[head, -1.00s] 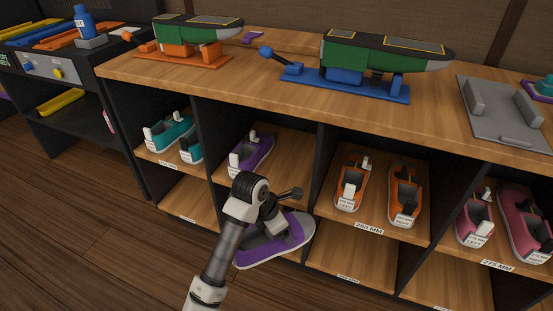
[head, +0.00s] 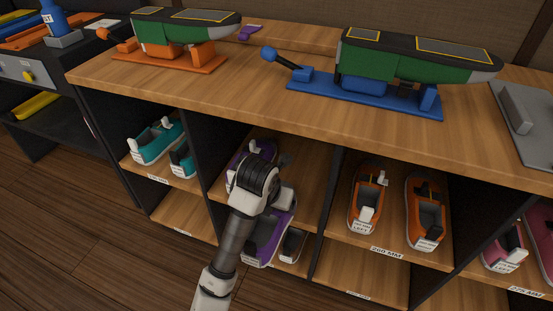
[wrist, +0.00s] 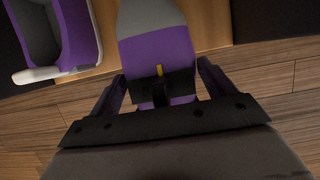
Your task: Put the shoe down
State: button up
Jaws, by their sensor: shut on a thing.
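My gripper (wrist: 162,88) is shut on a purple shoe with a grey toe (wrist: 157,48), which points away from my wrist. In the head view this purple shoe (head: 272,236) hangs below my wrist, in front of the purple-shoe column of the shelf; my arm covers part of it. Another purple shoe (head: 249,155) stands on the upper shelf behind my wrist, partly hidden. A purple shoe with a pale end (wrist: 72,35) shows at the upper left of the wrist view, beside the held one. I cannot tell whether the held shoe touches the shelf.
Teal shoes (head: 156,142) stand in the compartment to the left and orange shoes (head: 368,202) in the one to the right. Dark dividers separate them. The wooden counter (head: 260,95) above carries green boot forms on stands. The lower shelf at right (head: 365,272) is bare.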

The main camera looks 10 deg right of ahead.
aim_at(282, 184)
jog(key=w+d+p, duration=0.2)
jog(key=w+p, duration=0.1)
jog(key=w+d+r+p, duration=0.1)
jog(key=w, duration=0.1)
jog(key=shift+w+d, duration=0.1)
jog(key=shift+d, duration=0.15)
jog(key=w+d, duration=0.1)
jog(key=w, duration=0.1)
jog(key=w+d+p, duration=0.1)
jog(key=w+d, duration=0.1)
jog(key=w+d+f, duration=0.1)
jog(key=w, duration=0.2)
jog(key=shift+d, duration=0.3)
jog(key=w+d, duration=0.2)
jog(key=w, duration=0.1)
jog(key=shift+w+d+f, duration=0.1)
jog(key=shift+f, duration=0.05)
jog(key=shift+f+b, duration=0.5)
jog(key=shift+b, duration=0.2)
jog(key=shift+f, duration=0.1)
jog(key=o, duration=1.2)
jog(key=shift+c, duration=0.2)
